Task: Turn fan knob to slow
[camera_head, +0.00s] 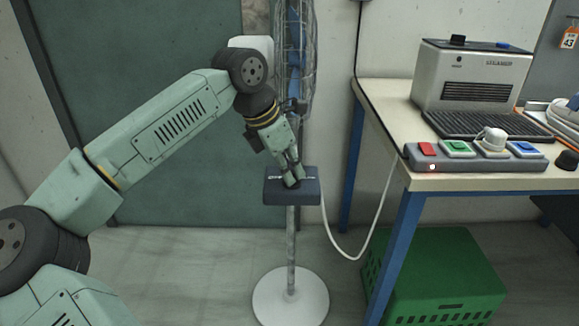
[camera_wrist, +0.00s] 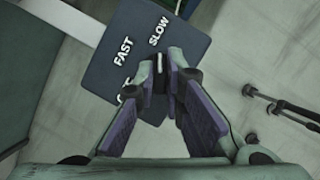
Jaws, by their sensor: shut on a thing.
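The fan (camera_head: 291,240) stands upright, with its wire cage (camera_head: 305,60) at the top of the picture and a dark control box (camera_head: 293,197) on its pole. In the wrist view the box (camera_wrist: 112,80) carries the white words FAST and SLOW and a third label partly hidden by a finger. My gripper (camera_head: 292,180) reaches down onto the box top. In the wrist view my gripper (camera_wrist: 161,72) is shut on the dark knob (camera_wrist: 160,84), which is mostly hidden between the fingers. A white mark shows between the fingertips, just below SLOW and right of FAST.
A workbench (camera_head: 375,92) on the right holds a steamer (camera_head: 470,75) and a button panel (camera_head: 480,164). A green crate (camera_head: 440,275) sits beneath it. A white cable (camera_head: 370,240) hangs between the fan and bench. The floor left of the fan base (camera_head: 290,300) is clear.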

